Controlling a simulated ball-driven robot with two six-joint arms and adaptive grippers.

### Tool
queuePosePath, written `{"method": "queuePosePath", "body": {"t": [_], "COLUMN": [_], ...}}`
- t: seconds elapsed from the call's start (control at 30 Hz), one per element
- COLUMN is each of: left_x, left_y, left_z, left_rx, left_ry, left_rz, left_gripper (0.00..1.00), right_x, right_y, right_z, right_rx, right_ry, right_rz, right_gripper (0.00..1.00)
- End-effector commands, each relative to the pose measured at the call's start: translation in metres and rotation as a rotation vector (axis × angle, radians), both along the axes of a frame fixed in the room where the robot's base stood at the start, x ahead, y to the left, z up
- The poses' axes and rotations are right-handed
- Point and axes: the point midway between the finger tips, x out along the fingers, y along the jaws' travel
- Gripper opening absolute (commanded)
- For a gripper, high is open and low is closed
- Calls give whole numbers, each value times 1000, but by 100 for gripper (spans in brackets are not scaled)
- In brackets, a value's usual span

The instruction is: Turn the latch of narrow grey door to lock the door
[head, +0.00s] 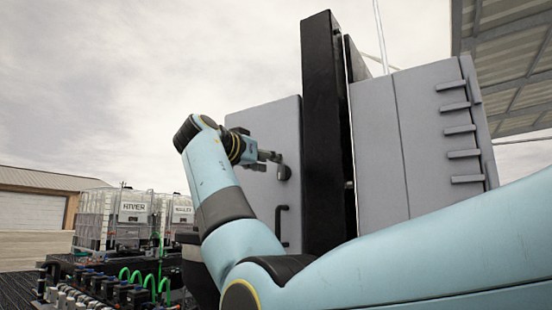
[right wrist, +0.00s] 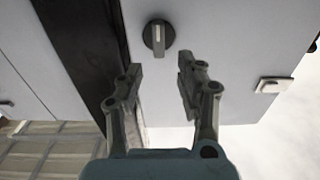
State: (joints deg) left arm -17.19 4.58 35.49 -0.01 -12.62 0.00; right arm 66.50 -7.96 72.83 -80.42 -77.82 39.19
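The narrow grey door (head: 276,130) stands left of the tall black post in the head view; its panel fills the upper middle of the right wrist view (right wrist: 210,25). Its latch (right wrist: 158,37) is a round dark knob with a lighter grey bar, upright in that view. In the head view the latch (head: 284,173) shows small beside the fingertips. My right gripper (right wrist: 159,72) is open and empty, its fingers spread just short of the latch, which lies between their lines. In the head view the right gripper (head: 270,157) faces the door. My left gripper is not in view.
A black post (head: 325,130) stands between the narrow door and a wider grey cabinet (head: 375,150). A black bar handle (head: 281,228) sits on the door below the latch. White caged tanks (head: 112,217) and green hoses (head: 150,280) are at the lower left.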

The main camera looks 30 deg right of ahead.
Motion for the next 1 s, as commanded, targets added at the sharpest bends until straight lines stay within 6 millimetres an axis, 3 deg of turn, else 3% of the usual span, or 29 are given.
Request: {"method": "queuePosePath", "body": {"t": [0.23,0.6,0.9,1.0], "left_x": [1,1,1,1], "left_y": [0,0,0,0], "left_z": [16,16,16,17], "left_rx": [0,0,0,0], "left_ry": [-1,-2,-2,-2], "left_rz": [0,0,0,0], "left_gripper": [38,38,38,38], "right_x": [13,16,16,16], "right_y": [-32,-38,-38,-38], "right_z": [1,-1,-1,-1], "right_rx": [-1,1,1,1], "right_ry": [2,1,1,0], "right_rz": [-1,2,2,2], "right_gripper": [38,38,0,0]}}
